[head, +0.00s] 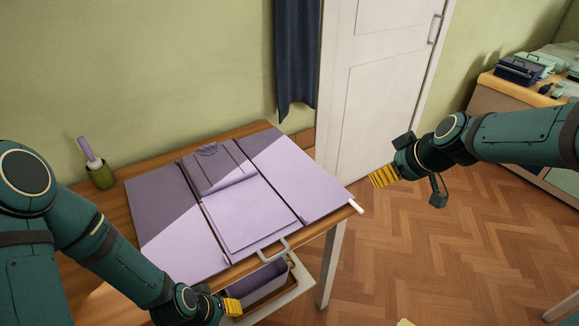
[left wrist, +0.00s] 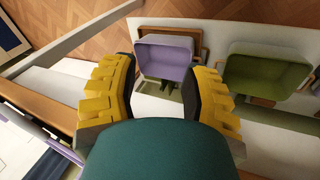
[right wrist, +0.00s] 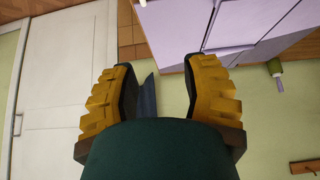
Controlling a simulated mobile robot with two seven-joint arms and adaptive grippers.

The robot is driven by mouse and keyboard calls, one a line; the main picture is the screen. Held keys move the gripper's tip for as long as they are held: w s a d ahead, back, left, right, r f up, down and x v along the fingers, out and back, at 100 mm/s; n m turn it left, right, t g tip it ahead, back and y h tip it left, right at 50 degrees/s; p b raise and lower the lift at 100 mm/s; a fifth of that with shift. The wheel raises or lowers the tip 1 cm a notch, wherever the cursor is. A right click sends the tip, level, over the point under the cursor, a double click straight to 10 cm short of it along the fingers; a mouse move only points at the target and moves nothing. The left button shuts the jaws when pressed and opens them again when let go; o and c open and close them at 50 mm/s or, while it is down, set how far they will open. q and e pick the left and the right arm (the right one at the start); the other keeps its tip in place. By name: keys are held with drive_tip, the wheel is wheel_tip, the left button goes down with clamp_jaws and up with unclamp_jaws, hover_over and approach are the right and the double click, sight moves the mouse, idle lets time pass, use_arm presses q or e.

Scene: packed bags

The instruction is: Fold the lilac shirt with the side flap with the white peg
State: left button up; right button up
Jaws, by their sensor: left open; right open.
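A lilac folding board lies on the wooden table, with a left flap (head: 175,235), a right flap (head: 300,180) and a middle part. The lilac shirt (head: 243,213) lies on the middle, collar at the far end, both side flaps flat beside it. A white peg (head: 356,207) sticks out at the right flap's near right corner; it also shows in the right wrist view (right wrist: 142,3). A grey handle (head: 273,250) is at the board's front edge. My left gripper (head: 232,306) is open and empty, below the front edge. My right gripper (head: 381,178) is open and empty, right of the peg.
Below the table's front are a lilac bin (left wrist: 165,58) and a green bin (left wrist: 265,70). A green cup (head: 100,174) with a lilac-handled item stands at the table's back left. A blue curtain (head: 296,60) and white door (head: 375,90) are behind. Open floor lies to the right.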

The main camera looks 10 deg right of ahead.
use_arm(q)
drive_tip(key=shift+s+a+f, duration=0.15)
drive_tip(key=shift+s+f, duration=0.3)
drive_tip(key=shift+f, duration=0.35)
use_arm(e)
drive_tip(key=shift+f, duration=0.2)
use_arm(q)
drive_tip(key=shift+w+r+g+p, duration=0.15)
drive_tip(key=shift+r+g+p, duration=0.15)
drive_tip(key=shift+r+p, duration=0.55)
use_arm(e)
drive_tip(key=shift+w+r+v, duration=0.1)
drive_tip(key=shift+w+v, duration=0.1)
drive_tip(key=shift+v, duration=1.05)
drive_tip(key=shift+w+r+v, duration=0.1)
drive_tip(key=shift+w+v, duration=0.1)
drive_tip(key=shift+v, duration=1.1)
use_arm(q)
drive_tip(key=shift+f+p, duration=0.1)
drive_tip(key=shift+p, duration=0.2)
use_arm(e)
drive_tip(key=shift+r, duration=0.1)
